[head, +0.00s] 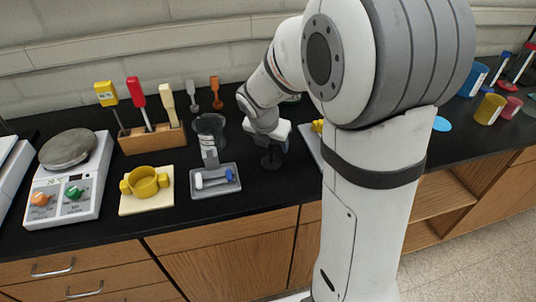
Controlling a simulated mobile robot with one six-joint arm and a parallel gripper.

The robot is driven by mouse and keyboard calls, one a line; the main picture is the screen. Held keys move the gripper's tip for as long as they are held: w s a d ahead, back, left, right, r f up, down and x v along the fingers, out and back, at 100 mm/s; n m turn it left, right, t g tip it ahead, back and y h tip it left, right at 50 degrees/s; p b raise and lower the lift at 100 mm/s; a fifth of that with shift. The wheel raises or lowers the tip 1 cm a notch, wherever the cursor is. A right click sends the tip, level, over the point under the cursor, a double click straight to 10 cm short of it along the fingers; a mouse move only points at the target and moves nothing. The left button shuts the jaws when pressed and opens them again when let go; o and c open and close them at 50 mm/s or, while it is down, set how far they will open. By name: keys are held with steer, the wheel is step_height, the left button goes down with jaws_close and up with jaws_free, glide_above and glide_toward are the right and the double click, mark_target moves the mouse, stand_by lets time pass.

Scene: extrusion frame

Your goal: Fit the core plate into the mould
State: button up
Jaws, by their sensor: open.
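A yellow round, hollow piece with a lug on each side (134,184) sits on a cream square board (130,208) at the left of the bench; it looks like the mould. A second yellow piece (318,126) shows in part beside a pale tray (306,142). My arm hides most of both, so I cannot tell whether it is the core plate. My gripper (271,163) points down over the black bench, between the grey tray and the pale tray. It is open, and I see nothing held in it.
A grey tray (216,191) with small white and blue pieces lies left of my gripper, with a dark cup (210,124) behind. A wooden tool block (152,138) and a scale (92,192) stand farther left. Coloured cups (489,109) stand at the right.

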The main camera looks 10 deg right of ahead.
steer(key=shift+f, duration=0.1)
steer(key=c, duration=1.1)
step_height(320, 180, up, 10)
steer(key=shift+r, duration=0.1)
stand_by(0.3)
